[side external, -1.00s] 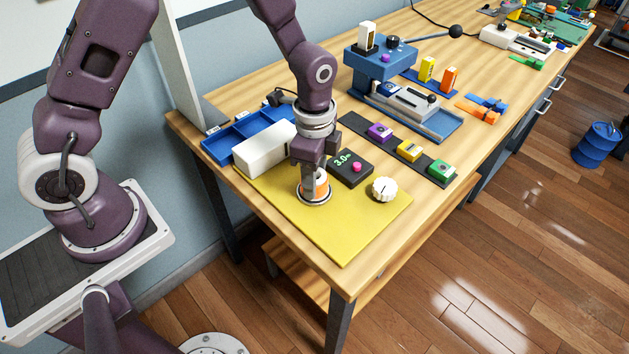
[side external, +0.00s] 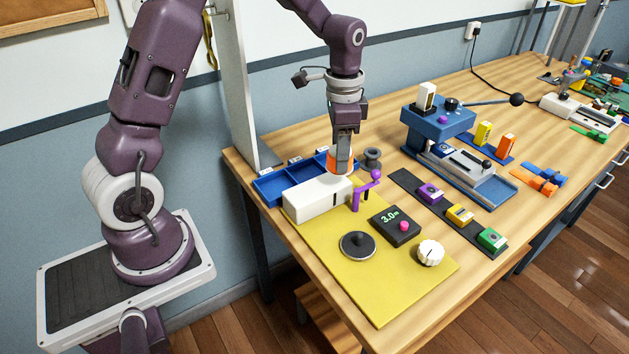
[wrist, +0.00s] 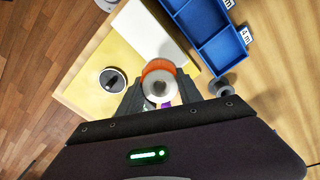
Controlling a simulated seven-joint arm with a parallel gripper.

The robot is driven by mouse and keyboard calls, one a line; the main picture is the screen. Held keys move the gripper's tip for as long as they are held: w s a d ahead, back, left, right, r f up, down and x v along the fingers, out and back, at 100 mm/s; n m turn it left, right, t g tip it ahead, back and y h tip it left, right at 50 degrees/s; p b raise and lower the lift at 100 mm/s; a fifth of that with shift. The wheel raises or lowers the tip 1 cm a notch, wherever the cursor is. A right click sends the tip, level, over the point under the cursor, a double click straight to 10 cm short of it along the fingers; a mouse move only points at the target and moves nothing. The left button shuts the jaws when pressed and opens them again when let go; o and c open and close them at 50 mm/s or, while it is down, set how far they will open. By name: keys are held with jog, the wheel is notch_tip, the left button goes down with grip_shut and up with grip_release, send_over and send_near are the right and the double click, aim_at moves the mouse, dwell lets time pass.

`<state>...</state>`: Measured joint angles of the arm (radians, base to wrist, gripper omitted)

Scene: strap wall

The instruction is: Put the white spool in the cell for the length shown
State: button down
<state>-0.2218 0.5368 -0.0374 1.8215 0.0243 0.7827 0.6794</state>
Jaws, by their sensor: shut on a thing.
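My gripper (side external: 341,170) is shut on the white spool (wrist: 157,88), which carries an orange band and also shows in the side view (side external: 333,174). It holds the spool above the bench, behind the white box (side external: 312,200) and near the blue tray (side external: 262,190). The tray is divided into cells; the cells that I can see look empty. In the wrist view, one tray label reads 4 m (wrist: 247,34); another is cut off. The black display (side external: 394,228) reads 3.0 m.
A black disc with a post (side external: 357,244) sits bare on the yellow mat (side external: 385,285). A purple lever (side external: 366,188) and a grey spool-shaped piece (side external: 372,158) stand close to the gripper. A white knob (side external: 431,252) is at right. A tall panel (side external: 238,90) rises behind the tray.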

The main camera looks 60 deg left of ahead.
jog(key=a+f+n, duration=0.1)
jog(key=a+n, duration=0.5)
jog(key=a, duration=0.6)
jog(key=f, duration=0.9)
jog(key=shift+s+f, duration=0.2)
jog(key=shift+f, duration=0.2)
jog(key=shift+f, duration=0.1)
jog(key=c, duration=1.1)
grip_release()
